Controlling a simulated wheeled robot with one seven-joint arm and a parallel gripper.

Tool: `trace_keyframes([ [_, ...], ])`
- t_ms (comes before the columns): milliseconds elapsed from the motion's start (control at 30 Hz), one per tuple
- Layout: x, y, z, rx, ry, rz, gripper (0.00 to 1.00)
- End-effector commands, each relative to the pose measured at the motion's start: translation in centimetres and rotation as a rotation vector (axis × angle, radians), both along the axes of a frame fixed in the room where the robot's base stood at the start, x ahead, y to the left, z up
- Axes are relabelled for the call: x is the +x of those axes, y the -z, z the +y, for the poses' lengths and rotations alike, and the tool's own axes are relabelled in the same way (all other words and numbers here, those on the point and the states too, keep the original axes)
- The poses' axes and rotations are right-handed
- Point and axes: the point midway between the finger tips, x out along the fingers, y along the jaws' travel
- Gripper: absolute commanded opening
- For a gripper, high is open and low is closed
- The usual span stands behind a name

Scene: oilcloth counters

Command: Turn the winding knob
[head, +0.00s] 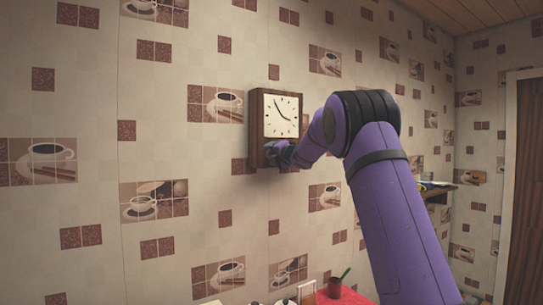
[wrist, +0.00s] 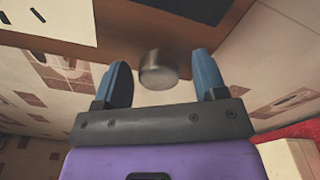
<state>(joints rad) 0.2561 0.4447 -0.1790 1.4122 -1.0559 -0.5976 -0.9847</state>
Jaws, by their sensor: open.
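The wall clock (head: 261,118) has a brown wooden case and a white face (head: 282,115), and hangs on the tiled wall. In the wrist view, its wooden case (wrist: 150,35) runs along the top. The winding knob (wrist: 158,69), a grey metal cylinder, sticks out from the case. My gripper (wrist: 163,75) is open, with one blue finger on each side of the knob and a gap on both sides. In the head view, my gripper (head: 277,152) is at the lower part of the clock, and my wrist hides the knob there.
The wall (head: 90,110) around the clock is flat and free. Below is a red surface (head: 343,296) with a cup (head: 335,287) and other small items. A small shelf (head: 437,190) with items is at the right, and a brown door (head: 524,190) is at the far right.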

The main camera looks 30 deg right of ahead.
Motion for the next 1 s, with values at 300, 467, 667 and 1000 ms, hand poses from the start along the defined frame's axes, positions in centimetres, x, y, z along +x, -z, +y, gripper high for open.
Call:
trace_keyframes([
  [300, 0.56, -0.03, 0.09, 0.001, 0.0, 0.0, 0.65],
  [467, 0.55, -0.01, 0.09, 0.001, 0.0, 0.0, 0.45],
  [667, 0.54, -0.01, 0.09, 0.001, 0.0, 0.0, 0.16],
  [1000, 0.54, 0.01, 0.1, 0.069, 0.0, 0.002, 0.16],
])
